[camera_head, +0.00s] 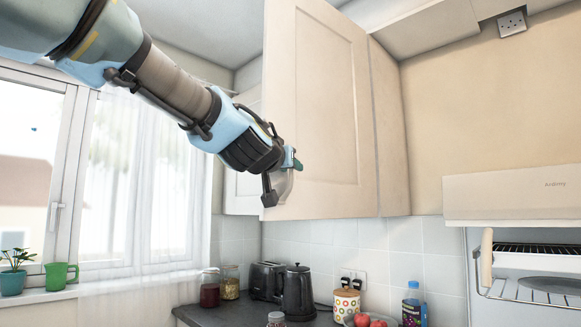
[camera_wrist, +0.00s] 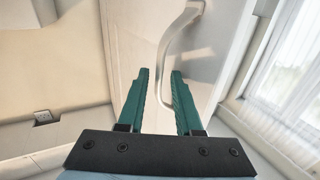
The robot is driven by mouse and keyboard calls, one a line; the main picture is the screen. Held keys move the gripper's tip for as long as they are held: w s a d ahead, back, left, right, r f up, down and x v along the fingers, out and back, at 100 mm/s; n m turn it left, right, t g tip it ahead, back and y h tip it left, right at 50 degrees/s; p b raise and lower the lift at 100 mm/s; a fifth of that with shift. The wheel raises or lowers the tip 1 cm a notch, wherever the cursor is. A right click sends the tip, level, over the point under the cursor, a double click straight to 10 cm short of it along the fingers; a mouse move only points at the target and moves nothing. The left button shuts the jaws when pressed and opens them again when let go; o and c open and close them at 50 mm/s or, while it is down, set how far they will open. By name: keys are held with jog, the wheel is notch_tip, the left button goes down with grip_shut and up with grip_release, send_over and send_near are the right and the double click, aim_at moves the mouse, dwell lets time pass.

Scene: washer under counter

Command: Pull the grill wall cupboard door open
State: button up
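The cream wall cupboard door (camera_head: 325,100) hangs above the counter in the head view, with a recessed panel on its face. I cannot tell whether it is fully closed. Its pale curved handle (camera_head: 284,186) is near the lower left corner, partly hidden by my gripper (camera_head: 281,176). In the wrist view the handle (camera_wrist: 170,60) runs down from the top, and its lower end shows between the green fingers of my gripper (camera_wrist: 160,78). The fingers are apart, with a gap between them. I cannot tell whether they touch the handle.
Below are a worktop (camera_head: 240,314), a black kettle (camera_head: 298,292), a toaster (camera_head: 267,280), jars and a blue bottle (camera_head: 412,304). A white grill cooker (camera_head: 520,205) stands right. A curtained window (camera_head: 140,170) is left. The space below the door is clear above the kettle.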

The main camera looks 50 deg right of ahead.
jog(key=shift+o, duration=0.4)
jog(key=shift+s, duration=0.1)
jog(key=b+v, duration=0.4)
jog(key=v, duration=0.6)
jog(key=shift+s+a, duration=0.2)
jog(key=shift+a, duration=0.1)
